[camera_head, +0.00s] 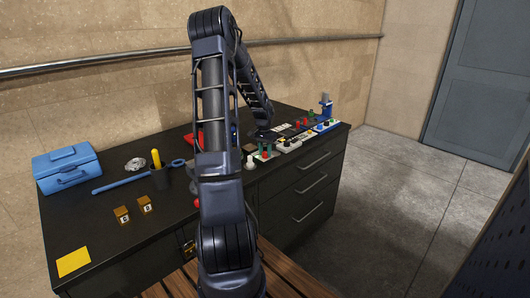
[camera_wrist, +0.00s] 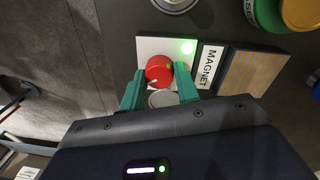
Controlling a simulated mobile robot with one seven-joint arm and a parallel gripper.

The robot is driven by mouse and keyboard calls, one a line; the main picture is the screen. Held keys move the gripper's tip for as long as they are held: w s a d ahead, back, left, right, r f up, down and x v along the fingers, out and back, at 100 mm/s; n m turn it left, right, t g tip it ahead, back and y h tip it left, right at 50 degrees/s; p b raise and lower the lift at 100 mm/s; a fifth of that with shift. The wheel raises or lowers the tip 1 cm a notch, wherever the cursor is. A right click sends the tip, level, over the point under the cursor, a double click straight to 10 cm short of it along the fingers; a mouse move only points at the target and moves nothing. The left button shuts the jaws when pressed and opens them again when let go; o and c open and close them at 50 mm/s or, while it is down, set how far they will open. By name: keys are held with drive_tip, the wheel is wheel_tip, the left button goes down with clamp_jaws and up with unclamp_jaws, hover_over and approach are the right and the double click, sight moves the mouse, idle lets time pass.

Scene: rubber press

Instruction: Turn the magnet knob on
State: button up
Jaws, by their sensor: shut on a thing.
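The magnet knob (camera_wrist: 158,68) is red and round with a small white mark near its lower edge in the wrist view. It sits on a white plate (camera_wrist: 148,46) beside a label (camera_wrist: 209,66) reading MAGNET. A green light (camera_wrist: 187,47) glows on the plate. My gripper (camera_wrist: 160,76) has its two green fingers on either side of the knob, shut on it.
The dark desk (camera_head: 95,215) carries a blue toolbox (camera_head: 67,168), a blue wrench (camera_head: 125,179), a cup (camera_head: 160,178), two small cubes (camera_head: 122,215) and a yellow note (camera_head: 73,262). Several buttons and knobs (camera_head: 291,145) line its right side. Open floor (camera_head: 390,200) lies to the right.

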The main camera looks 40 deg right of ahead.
idle(0.4)
drive_tip(key=o, duration=1)
drive_tip(key=shift+c, duration=0.2)
drive_tip(key=shift+r, duration=0.1)
wheel_tip(320, 180, up, 11)
drive_tip(key=shift+w, duration=0.3)
drive_tip(key=shift+f, duration=0.2)
